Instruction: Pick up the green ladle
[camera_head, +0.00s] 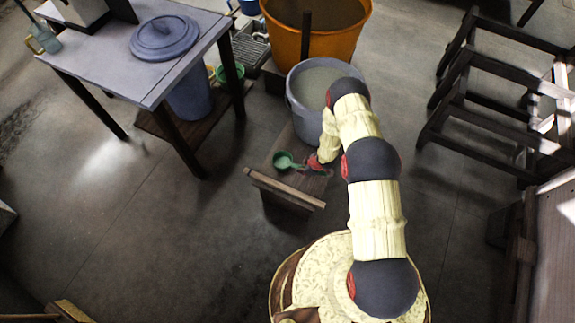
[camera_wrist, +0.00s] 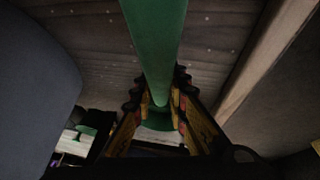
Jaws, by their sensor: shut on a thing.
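The green ladle (camera_head: 285,161) is at the near end of a low wooden bench (camera_head: 262,163), its bowl to the left and its handle running right to my gripper. In the wrist view the green handle (camera_wrist: 155,40) runs from the top edge down between the fingers. My gripper (camera_wrist: 160,112) is shut on the handle, with a finger on each side. In the head view my gripper (camera_head: 318,163) is small and low over the bench. I cannot tell whether the ladle touches the bench. The ladle's bowl is not clearly seen in the wrist view.
A grey bucket (camera_head: 298,107) stands on the bench just behind my gripper, with an orange tub (camera_head: 340,42) beyond. The bench has a raised wooden edge (camera_head: 285,190) at its near end. A table (camera_head: 110,45) is left and a dark rack (camera_head: 490,70) right.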

